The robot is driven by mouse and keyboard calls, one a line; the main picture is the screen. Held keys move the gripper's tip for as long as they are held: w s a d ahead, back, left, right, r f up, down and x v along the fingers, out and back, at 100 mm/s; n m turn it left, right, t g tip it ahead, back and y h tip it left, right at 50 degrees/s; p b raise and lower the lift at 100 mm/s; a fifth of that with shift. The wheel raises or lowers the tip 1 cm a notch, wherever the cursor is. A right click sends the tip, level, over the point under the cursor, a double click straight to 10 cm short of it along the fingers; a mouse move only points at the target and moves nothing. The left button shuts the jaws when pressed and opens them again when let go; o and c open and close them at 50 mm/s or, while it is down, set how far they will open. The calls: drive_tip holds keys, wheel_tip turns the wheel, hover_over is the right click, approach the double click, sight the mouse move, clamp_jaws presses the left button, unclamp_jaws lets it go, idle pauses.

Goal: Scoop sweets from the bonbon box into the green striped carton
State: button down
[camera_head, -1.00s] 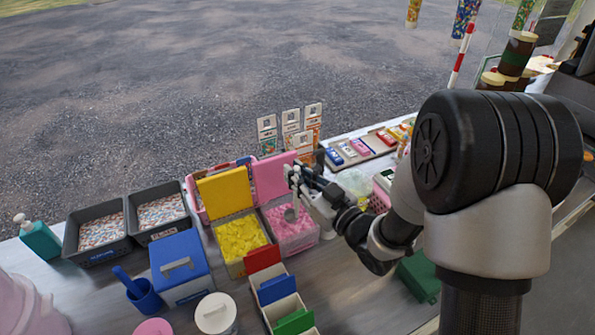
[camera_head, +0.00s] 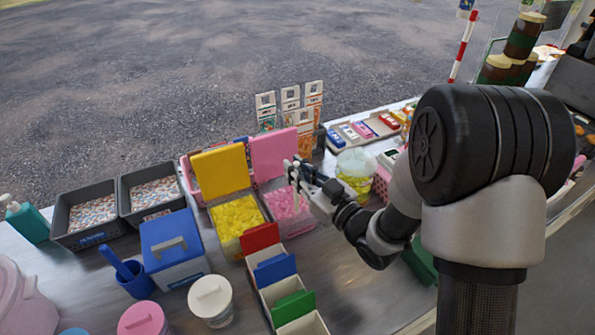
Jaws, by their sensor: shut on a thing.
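My gripper (camera_head: 299,172) is over the right side of an open box of pink sweets (camera_head: 283,205), whose pink lid (camera_head: 272,152) stands raised behind. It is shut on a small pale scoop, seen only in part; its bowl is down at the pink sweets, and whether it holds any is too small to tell. An open box of yellow sweets (camera_head: 238,216) with a raised yellow lid (camera_head: 220,170) stands to its left. Which box is the bonbon box, I cannot tell. I cannot make out a green striped carton for certain.
In front stands a divided holder with red (camera_head: 260,238), blue (camera_head: 275,268) and green (camera_head: 294,306) panels. A blue lidded box (camera_head: 172,250) and grey crates (camera_head: 92,215) are left. A clear tub (camera_head: 355,170) stands right of my gripper.

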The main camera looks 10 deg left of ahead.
drive_tip(key=shift+r+p, duration=2.7)
drive_tip(key=shift+r, duration=2)
